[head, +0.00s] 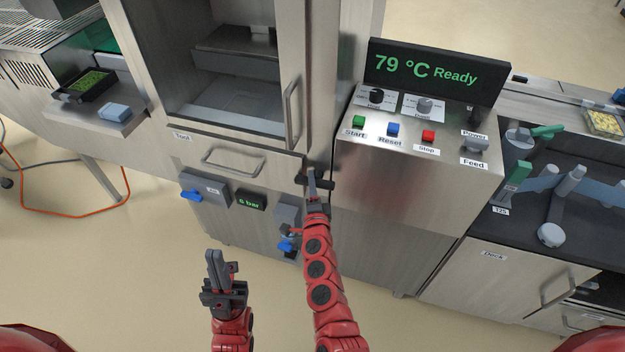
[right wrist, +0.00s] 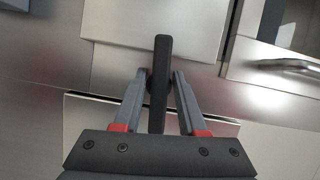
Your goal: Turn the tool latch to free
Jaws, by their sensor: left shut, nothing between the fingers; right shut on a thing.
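The tool latch (head: 328,181) is a short black bar at the right end of the drawer front labelled Tool (head: 182,137). It lies roughly level across the picture in the head view. My right gripper (head: 312,178) is shut on it. In the right wrist view the latch (right wrist: 161,65) stands between the two fingers of my right gripper (right wrist: 160,82), with its end reaching past the fingertips. My left gripper (head: 218,262) is shut and empty, low in front of the machine and apart from it.
The drawer handle (head: 233,162) is left of the latch, and the upright door handle (head: 291,114) is above it. Below are a blue lever (head: 191,195) and a pressure display (head: 251,200). The control panel (head: 420,190) stands close on the right. The floor at lower left is clear.

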